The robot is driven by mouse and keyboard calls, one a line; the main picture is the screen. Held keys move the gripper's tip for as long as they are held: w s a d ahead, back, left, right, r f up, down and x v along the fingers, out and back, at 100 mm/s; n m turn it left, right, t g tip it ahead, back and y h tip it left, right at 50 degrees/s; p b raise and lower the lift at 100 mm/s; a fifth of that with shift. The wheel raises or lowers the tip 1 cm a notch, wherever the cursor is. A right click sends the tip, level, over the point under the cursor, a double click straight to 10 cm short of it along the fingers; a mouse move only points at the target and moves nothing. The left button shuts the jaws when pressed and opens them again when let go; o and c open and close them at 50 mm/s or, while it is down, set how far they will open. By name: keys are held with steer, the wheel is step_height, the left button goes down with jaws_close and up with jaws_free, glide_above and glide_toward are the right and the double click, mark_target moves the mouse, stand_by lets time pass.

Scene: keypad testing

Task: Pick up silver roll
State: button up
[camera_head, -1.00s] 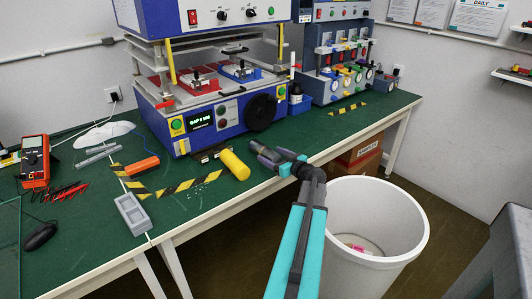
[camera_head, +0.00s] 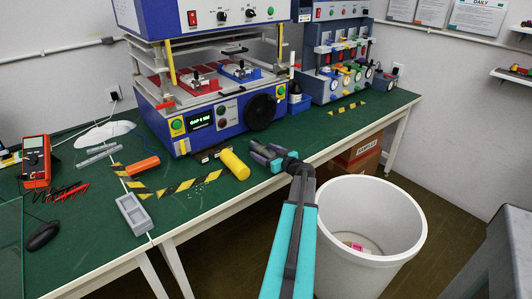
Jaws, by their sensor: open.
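Two thin silver-grey pieces, one (camera_head: 102,149) behind the other (camera_head: 93,159), lie on the green bench top at the left. They look like a roll or rods, and I cannot tell which is the silver roll. My gripper (camera_head: 256,153) is above the bench's front edge, just right of a yellow cylinder (camera_head: 235,165). It points left, is open and holds nothing visible. It is well to the right of the silver-grey pieces.
An orange cylinder (camera_head: 142,165), a grey tray (camera_head: 133,214), striped tape and a red multimeter (camera_head: 36,160) are on the bench (camera_head: 95,235). A blue press machine (camera_head: 205,110) stands behind. A white bin (camera_head: 372,230) is on the floor at right.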

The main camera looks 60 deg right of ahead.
mark_target(265, 147)
steer(key=shift+c, duration=0.2)
steer(key=c, duration=1.1)
steer(key=shift+r+b, duration=0.7)
steer(key=shift+r, duration=4.35)
steer(key=shift+r, duration=0.1)
